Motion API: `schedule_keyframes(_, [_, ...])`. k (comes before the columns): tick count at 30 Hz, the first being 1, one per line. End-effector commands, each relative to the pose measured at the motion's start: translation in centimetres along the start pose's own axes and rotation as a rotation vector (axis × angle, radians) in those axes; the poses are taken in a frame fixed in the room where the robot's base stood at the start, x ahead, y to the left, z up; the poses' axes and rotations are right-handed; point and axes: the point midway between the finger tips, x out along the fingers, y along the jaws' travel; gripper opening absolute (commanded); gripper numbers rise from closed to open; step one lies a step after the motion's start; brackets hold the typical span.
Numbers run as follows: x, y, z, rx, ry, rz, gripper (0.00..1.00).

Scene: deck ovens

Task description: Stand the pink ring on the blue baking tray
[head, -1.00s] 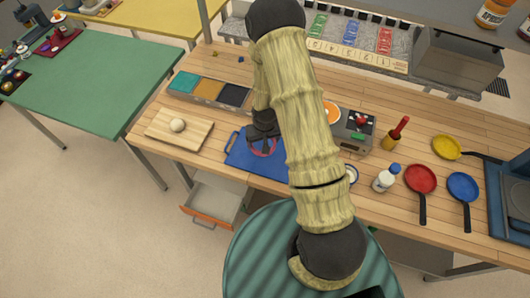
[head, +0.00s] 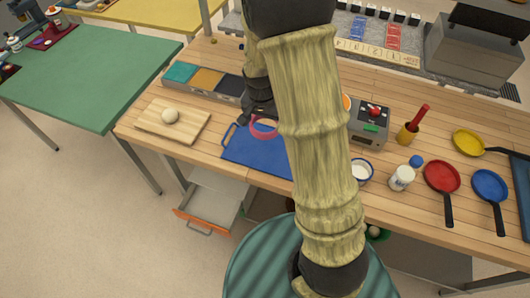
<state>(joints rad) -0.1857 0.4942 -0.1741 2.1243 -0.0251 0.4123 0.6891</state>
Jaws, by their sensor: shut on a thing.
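The blue baking tray (head: 257,156) lies on the wooden worktop, with a handle at its left end. My arm hides its right part. My gripper (head: 263,117) is shut on the pink ring (head: 264,135), holding it from above near the tray's far edge. The ring shows as a pink loop against the tray. I cannot tell whether it touches the tray or hangs just above it.
A cutting board (head: 190,128) with a pale ball (head: 170,116) lies left of the tray. Colored bins (head: 208,83) stand behind it. A bowl (head: 362,171), a bottle (head: 403,177) and pans (head: 441,177) are to the right. A drawer (head: 210,204) stands open below.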

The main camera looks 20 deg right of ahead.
Motion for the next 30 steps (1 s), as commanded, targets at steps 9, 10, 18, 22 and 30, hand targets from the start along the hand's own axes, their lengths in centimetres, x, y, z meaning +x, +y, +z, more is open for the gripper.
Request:
schedule_keyframes(9, [0.1, 0.0, 0.0, 0.0, -0.001, 0.001, 0.59])
schedule_keyframes(10, [0.2, 0.0, 0.1, 0.0, -0.001, 0.001, 0.59])
schedule_keyframes(18, [4.3, 0.1, 0.7, -0.002, -0.004, 0.004, 0.59])
schedule_keyframes(22, [5.5, 0.0, 0.8, -0.002, -0.001, 0.001, 0.59])
schedule_keyframes(30, [5.7, 0.0, 0.8, -0.002, 0.001, 0.0, 0.59])
